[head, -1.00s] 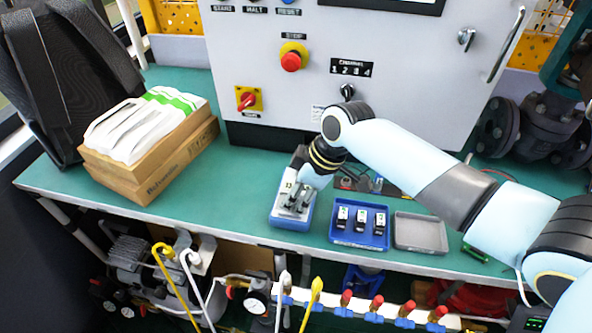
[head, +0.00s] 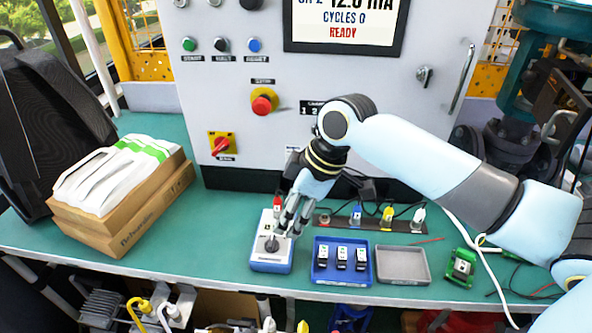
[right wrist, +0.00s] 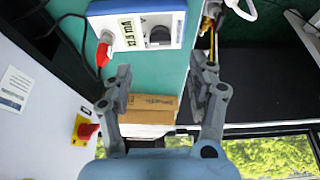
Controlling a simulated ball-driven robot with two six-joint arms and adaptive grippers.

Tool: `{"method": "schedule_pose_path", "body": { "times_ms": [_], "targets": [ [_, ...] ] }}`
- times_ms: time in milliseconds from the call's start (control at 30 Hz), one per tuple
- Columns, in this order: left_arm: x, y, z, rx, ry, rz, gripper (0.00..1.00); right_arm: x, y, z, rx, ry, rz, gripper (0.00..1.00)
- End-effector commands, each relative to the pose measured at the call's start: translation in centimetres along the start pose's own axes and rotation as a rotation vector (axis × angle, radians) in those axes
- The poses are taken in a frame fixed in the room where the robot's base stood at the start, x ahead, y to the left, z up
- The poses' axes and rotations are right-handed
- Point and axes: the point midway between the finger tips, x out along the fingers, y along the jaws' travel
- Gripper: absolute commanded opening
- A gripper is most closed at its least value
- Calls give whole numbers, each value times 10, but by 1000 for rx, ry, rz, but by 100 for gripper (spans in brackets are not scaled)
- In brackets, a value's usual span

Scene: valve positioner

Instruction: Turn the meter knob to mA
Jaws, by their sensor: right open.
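The meter (head: 258,263) is a white box with blue edging, flat on the green bench. Its dark round knob (head: 271,244) sits on the top face; I cannot read where the pointer stands. My right gripper (head: 289,228) is open and empty, just above and behind the knob, apart from it. In the right wrist view the meter (right wrist: 133,8) and its knob (right wrist: 160,37) show at the top, beyond the open fingers (right wrist: 164,84). A red plug (head: 277,203) stands at the meter's rear edge. My left gripper is in neither view.
A blue tray (head: 341,279) with several small modules and a grey tray (head: 402,266) lie right of the meter. A strip (head: 370,222) with coloured plugs lies behind. A cardboard box (head: 125,215) is at left. The cabinet (head: 240,160) stands behind; its screen (head: 345,22) reads READY.

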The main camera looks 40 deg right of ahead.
Motion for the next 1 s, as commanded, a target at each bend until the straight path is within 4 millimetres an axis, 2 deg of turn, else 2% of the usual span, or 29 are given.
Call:
{"method": "schedule_pose_path", "body": {
  "times_ms": [100, 267, 1000],
  "targets": [
    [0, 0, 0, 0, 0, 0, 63, -19, 1, 0, -2, -1, 3, 58],
    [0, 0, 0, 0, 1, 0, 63, -30, 0, 0, -1, -1, 0, 58],
    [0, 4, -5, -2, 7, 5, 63, -30, 0, 0, 0, 0, -1, 58]
  ]
}}
